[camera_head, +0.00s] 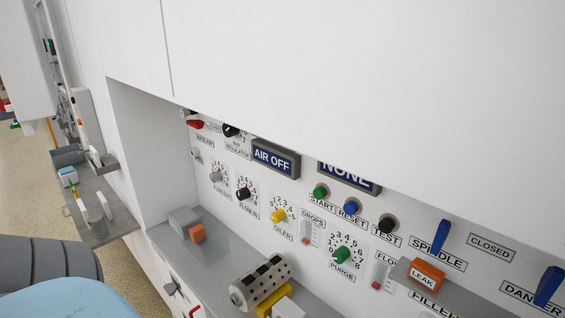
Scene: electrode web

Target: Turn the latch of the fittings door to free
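I cannot identify the fittings door or its latch by any readable label. Part of a second red piece (193,312) shows at the bottom edge. Small plates near them are too small to read, and I cannot tell how either handle is turned. Neither of my grippers is in view.
The recessed panel holds several knobs, such as the yellow oiler knob (279,215), and a blue spindle lever (442,236). A grey shelf (115,228) juts out at left.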

